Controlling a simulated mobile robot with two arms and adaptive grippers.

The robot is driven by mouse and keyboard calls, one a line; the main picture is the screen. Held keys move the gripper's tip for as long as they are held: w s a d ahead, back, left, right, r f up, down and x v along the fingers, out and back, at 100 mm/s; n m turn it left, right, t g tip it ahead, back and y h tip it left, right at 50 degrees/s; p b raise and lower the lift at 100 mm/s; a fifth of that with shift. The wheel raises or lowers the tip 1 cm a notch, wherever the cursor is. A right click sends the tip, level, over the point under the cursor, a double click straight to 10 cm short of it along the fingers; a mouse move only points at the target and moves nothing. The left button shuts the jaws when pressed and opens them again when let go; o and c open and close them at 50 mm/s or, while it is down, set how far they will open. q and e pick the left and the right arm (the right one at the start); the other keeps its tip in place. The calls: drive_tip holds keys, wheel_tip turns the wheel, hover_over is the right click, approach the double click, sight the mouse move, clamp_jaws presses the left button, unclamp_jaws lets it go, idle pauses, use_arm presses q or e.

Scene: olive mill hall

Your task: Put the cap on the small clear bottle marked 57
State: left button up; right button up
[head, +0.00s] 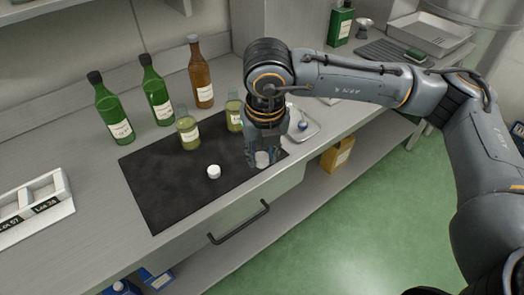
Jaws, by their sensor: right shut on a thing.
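Two small clear bottles with yellow-green contents and white labels stand upright on or by the dark mat (155,187): one nearer bottle (188,135) and one farther bottle (234,116), beside my right wrist. I cannot read their labels, so I cannot tell which is marked 57. A white cap (214,171) lies on the mat in front of the nearer bottle. My right gripper (262,161) points down over the mat's right end, shut on a second white piece (263,158) that looks like a cap; the fingers partly hide it. My left gripper is not in view.
Two green bottles (113,115) (156,95) and a brown bottle (201,80) stand behind the mat. A white rack (60,212) with lot labels is at left. A small tray (308,132) lies right of my gripper. The counter's front edge has a drawer handle (240,228).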

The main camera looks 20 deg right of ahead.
drive_tip(key=n, duration=0.2)
drive_tip(key=d+f+n, duration=0.1)
drive_tip(key=n, duration=0.1)
drive_tip(key=shift+s, duration=0.4)
drive_tip(key=s+d+f+n+g, duration=0.1)
drive_tip(key=s+d+f+n, duration=0.1)
drive_tip(key=n, duration=1.4)
drive_tip(key=s+d+f+n+g, duration=0.2)
drive_tip(key=s+n, duration=0.3)
drive_tip(key=n, duration=1.1)
drive_tip(key=shift+s+d+f+n+g, duration=0.15)
drive_tip(key=shift+d+f+n+g, duration=0.2)
drive_tip(key=shift+d, duration=0.35)
